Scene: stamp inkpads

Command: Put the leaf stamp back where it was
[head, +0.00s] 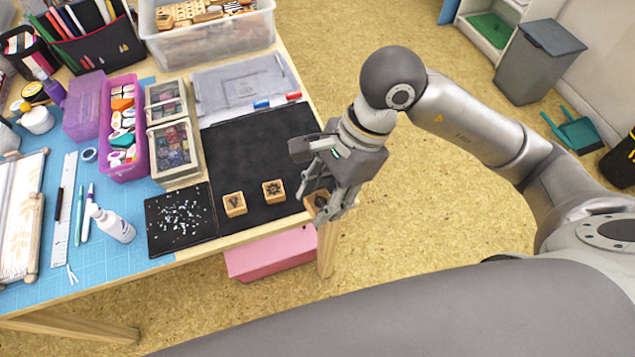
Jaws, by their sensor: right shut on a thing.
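My right gripper (319,205) is at the right edge of the black mat (250,146), near the table's front right corner. It is shut on a small wooden block stamp (314,199), partly hidden by the fingers. I cannot make out the motif on the held stamp, or whether its underside touches the mat. Two similar wooden stamps sit on the mat to its left: one (273,191) with a dark, spreading motif and one (235,204) with a thinner dark motif. I cannot tell for sure which is the leaf stamp. My left gripper is out of view.
A black sheet with pale flecks (180,219) lies left of the stamps. A clear case of inkpads (175,150), a purple bin (124,128) and a grey tray (240,85) stand behind. A pink box (270,255) is below the table edge. Bare mat lies behind the stamps.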

